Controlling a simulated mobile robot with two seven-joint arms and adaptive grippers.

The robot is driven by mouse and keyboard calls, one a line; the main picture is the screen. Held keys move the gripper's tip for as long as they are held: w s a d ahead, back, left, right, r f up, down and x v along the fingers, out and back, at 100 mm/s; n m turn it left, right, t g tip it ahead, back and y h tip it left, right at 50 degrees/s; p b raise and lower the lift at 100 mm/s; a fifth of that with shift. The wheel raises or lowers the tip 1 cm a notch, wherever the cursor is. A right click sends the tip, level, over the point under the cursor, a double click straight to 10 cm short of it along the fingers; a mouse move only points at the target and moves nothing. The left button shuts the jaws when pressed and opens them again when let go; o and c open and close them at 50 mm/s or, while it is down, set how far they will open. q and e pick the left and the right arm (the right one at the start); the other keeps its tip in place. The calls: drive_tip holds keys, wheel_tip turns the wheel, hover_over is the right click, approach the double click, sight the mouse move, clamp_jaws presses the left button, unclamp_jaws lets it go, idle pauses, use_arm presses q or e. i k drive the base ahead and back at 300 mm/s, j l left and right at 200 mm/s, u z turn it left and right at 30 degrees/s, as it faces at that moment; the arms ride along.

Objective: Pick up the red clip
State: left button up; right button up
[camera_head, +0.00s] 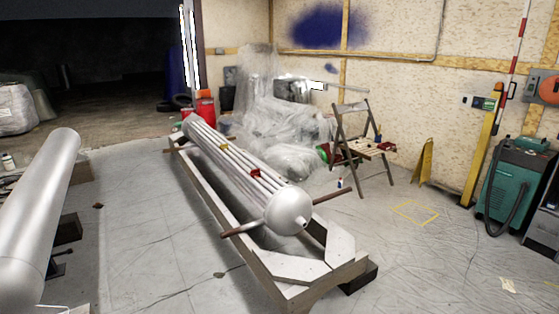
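The red clip (256,174) is a small red piece on top of the long silver ribbed cylinder (228,157), towards its near, domed end. A small yellow piece (224,147) sits farther back on the same cylinder. The cylinder lies lengthwise in a low grey frame (300,268) on the floor. Neither of my grippers shows in the head view, so nothing is seen near the red clip. The clip is too small to make out its shape.
A smooth silver cylinder (38,215) fills the left edge. A folding chair (362,147), plastic-wrapped items (275,115) and a yellow floor sign (424,160) stand behind. A green machine (512,180) stands at right. Brown bars (333,196) stick out near the domed end. Floor right of the frame is mostly clear.

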sight(257, 172)
drive_tip(key=i+u, duration=0.4)
drive_tip(key=i, duration=0.35)
drive_tip(key=i+l+u, duration=0.15)
drive_tip(key=i+u, duration=0.25)
drive_tip(key=i, duration=0.35)
drive_tip(key=i+u, duration=0.5)
drive_tip(key=i, duration=1.05)
drive_tip(key=i+l, duration=0.1)
drive_tip(key=i, duration=1.6)
drive_tip(key=i+z, duration=0.4)
drive_tip(key=i+j+z, duration=0.15)
drive_tip(key=i+z, duration=0.25)
drive_tip(key=i+j+z, duration=0.2)
drive_tip(key=z, duration=0.15)
drive_tip(key=i+z, duration=0.15)
drive_tip(key=z, duration=0.25)
drive_tip(key=i+j+z, duration=0.1)
drive_tip(key=z, duration=0.35)
drive_tip(key=i+j+z, duration=0.15)
drive_tip(key=z, duration=0.25)
drive_tip(key=i+j+z, duration=0.15)
drive_tip(key=z, duration=0.25)
drive_tip(key=i+j+z, duration=0.15)
drive_tip(key=z, duration=0.2)
drive_tip(key=i+j+z, duration=0.15)
drive_tip(key=z, duration=0.25)
drive_tip(key=i+j+z, duration=0.1)
drive_tip(key=z, duration=0.25)
drive_tip(key=j, duration=0.1)
